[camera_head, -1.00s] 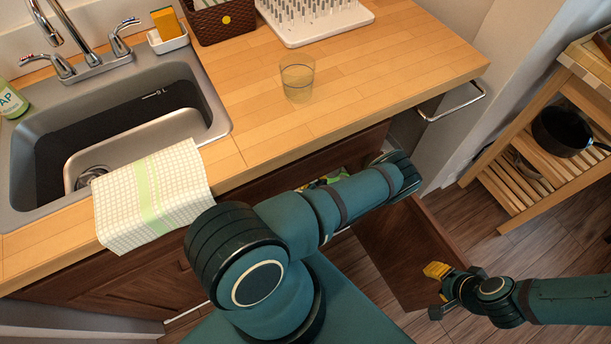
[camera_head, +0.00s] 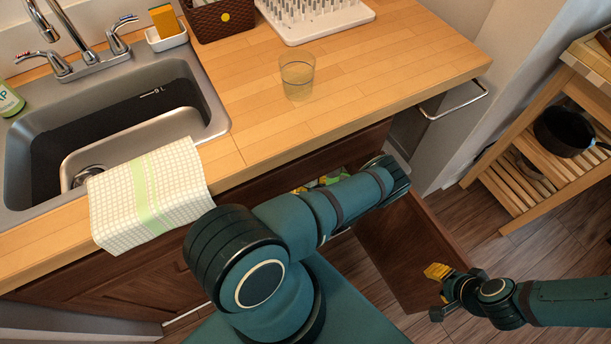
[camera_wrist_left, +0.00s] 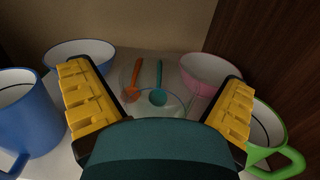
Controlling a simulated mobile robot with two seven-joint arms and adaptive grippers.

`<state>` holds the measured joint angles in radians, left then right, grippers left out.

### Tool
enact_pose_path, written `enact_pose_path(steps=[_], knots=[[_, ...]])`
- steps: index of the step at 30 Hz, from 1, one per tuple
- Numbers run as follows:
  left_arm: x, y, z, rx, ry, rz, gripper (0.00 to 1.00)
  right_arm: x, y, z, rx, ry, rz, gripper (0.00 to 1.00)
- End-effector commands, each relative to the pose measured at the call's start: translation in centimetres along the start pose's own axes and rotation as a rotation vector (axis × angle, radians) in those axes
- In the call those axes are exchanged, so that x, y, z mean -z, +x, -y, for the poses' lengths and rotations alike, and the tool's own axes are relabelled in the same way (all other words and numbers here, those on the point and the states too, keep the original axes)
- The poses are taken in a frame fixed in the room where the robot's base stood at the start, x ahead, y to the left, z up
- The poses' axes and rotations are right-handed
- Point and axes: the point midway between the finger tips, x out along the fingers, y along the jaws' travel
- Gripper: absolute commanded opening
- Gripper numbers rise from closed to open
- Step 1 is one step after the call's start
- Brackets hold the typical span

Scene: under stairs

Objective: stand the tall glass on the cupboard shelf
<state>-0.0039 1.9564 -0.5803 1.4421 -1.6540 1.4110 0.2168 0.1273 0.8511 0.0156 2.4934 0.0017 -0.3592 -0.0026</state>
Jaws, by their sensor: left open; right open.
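A clear glass tumbler (camera_head: 297,78) stands upright on the wooden counter in the head view. My left arm reaches down to the open cupboard under the counter, and its gripper is hidden there. In the left wrist view my left gripper (camera_wrist_left: 157,80) is open above the pale cupboard shelf (camera_wrist_left: 112,78). A faint clear glass rim (camera_wrist_left: 180,101) shows between its fingers; I cannot tell its height or whether the fingers touch it. My right gripper (camera_head: 437,291) is open and empty, low in front of the open cupboard door (camera_head: 405,245).
Around the left fingers are a blue mug (camera_wrist_left: 30,115), a blue bowl (camera_wrist_left: 85,50), a pink cup (camera_wrist_left: 208,70), a green mug (camera_wrist_left: 265,130), an orange spoon (camera_wrist_left: 131,85) and a teal spoon (camera_wrist_left: 158,92). A towel (camera_head: 150,195) hangs over the sink edge. A slatted trolley (camera_head: 530,150) stands right.

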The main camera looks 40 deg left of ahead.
Motion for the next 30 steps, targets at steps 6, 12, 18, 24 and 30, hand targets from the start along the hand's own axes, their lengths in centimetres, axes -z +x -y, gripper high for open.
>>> enact_pose_path(steps=[6,12,18,24,30], knots=[[-0.3,-1.7,0.1,0.003,-0.001,-0.001,1.00,0.0,-0.3,0.1,0.000,0.000,0.001,0.42],[-0.3,-5.9,0.1,0.005,0.000,-0.001,1.00,-0.1,-0.7,0.3,0.000,0.001,0.003,0.42],[-0.3,-9.6,0.1,0.003,0.000,-0.001,1.00,-0.1,-0.9,0.3,0.000,0.001,0.005,0.42],[-0.2,-11.6,0.0,0.001,0.001,0.000,1.00,-0.1,-1.0,0.4,0.000,0.001,0.006,0.42],[-0.2,-12.1,-0.1,-0.004,0.001,-0.003,1.00,-0.1,-1.0,0.4,0.000,0.001,0.006,0.42]])
